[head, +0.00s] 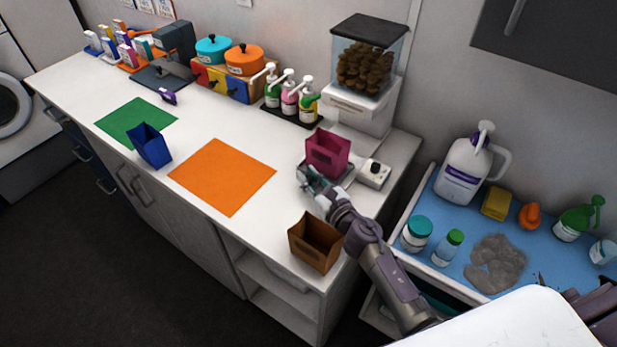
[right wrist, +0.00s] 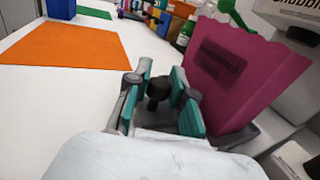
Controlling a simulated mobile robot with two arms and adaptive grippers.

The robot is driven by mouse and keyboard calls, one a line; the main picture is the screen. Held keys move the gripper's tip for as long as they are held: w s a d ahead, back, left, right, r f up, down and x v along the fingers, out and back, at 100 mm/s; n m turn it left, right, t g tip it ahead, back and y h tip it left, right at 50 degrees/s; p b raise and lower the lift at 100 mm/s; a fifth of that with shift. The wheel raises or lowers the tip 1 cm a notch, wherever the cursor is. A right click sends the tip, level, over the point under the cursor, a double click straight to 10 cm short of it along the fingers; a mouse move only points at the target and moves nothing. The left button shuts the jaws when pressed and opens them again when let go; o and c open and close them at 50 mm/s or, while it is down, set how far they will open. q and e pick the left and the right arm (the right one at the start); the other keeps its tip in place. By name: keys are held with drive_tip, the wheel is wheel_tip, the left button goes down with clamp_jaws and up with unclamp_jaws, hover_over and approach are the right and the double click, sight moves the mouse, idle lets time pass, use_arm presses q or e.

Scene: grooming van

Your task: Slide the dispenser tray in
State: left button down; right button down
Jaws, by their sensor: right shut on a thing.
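The dispenser (head: 358,112) stands at the back right of the counter, with a clear hopper of brown pieces on a white base. Its grey tray (head: 346,181) sticks out at the front, low on the counter. A magenta bag (head: 328,152) stands upright on the tray; in the right wrist view the bag (right wrist: 232,75) is just right of the fingers. My right gripper (head: 313,182) is at the tray's front, its teal-padded fingers (right wrist: 165,100) shut around a dark knob (right wrist: 157,88). The tray's rear is hidden by the bag. My left gripper is not in view.
A brown bag (head: 315,243) stands near the counter's front edge, close to my right forearm. A white box with a dark knob (head: 374,172) sits right of the tray. Pump bottles (head: 290,100) stand left of the dispenser. An orange mat (head: 223,176) lies bare; a blue bag (head: 150,146) stands by the green mat (head: 135,120).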

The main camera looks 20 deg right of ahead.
sight(313, 162)
drive_tip(key=w+d, duration=0.1)
drive_tip(key=w+d+b, duration=0.1)
drive_tip(key=d, duration=0.1)
drive_tip(key=shift+w+d+f, duration=0.1)
drive_tip(key=shift+w+d, duration=0.15)
drive_tip(key=shift+w, duration=0.1)
drive_tip(key=c, duration=1)
unclamp_jaws()
drive_tip(key=shift+s, duration=0.1)
drive_tip(key=v, duration=1.2)
drive_tip(key=shift+a, duration=0.1)
